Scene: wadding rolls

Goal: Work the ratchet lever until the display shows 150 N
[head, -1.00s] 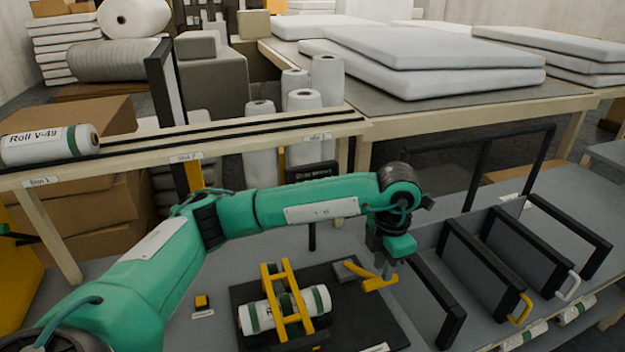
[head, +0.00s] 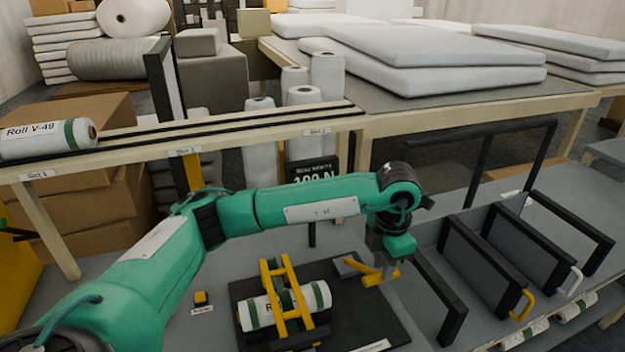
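The ratchet lever (head: 373,277) is a yellow handle at the right of a dark strapping base (head: 370,320). A white roll with green bands (head: 259,311) lies on the base under a yellow frame (head: 289,300). My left gripper (head: 387,270) points down at the lever's outer end and appears to be touching it. Its fingers are small and partly merge with the lever, so their opening is unclear. The dark display (head: 314,168) behind my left arm shows a number in N. My arm hides its lower part, so I cannot read every digit surely. My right gripper is out of view.
Black upright dividers (head: 480,262) with yellow and white handles stand right of the base. A small yellow block (head: 201,298) sits to its left. A shelf rail with Roll V-49 (head: 45,139) runs behind. Grey bench surface is clear between block and base.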

